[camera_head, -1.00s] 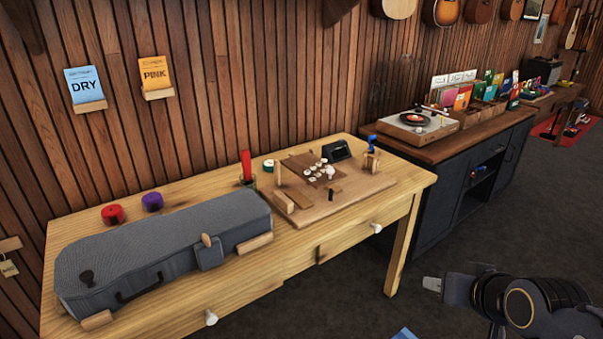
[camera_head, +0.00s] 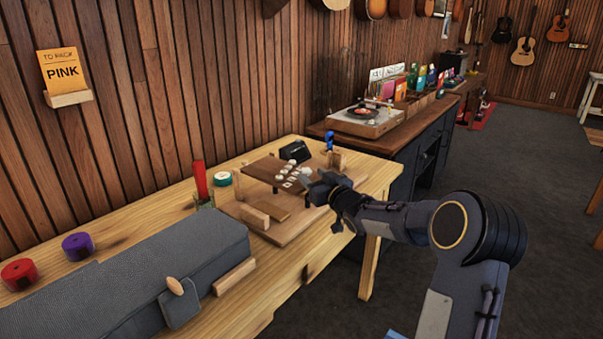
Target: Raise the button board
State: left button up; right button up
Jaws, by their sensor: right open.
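The button board (camera_head: 262,167) is a dark brown panel with several white round buttons (camera_head: 292,172) on its right part. It sits over a light wooden base (camera_head: 290,232) on the workbench, and its near right corner is partly hidden by my gripper. My right gripper (camera_head: 312,184) reaches in from the right, open, its fingertips close beside the board's right end and the nearest buttons. I cannot tell whether they touch. My left gripper is out of view.
Small wooden blocks (camera_head: 254,217) stand on the base, with a black box (camera_head: 295,151) and a blue item (camera_head: 329,140) behind. A grey instrument case (camera_head: 190,255) fills the bench's near left.

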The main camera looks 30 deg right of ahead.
aim_at(310, 174)
jog(key=shift+w, duration=2)
grip_shut()
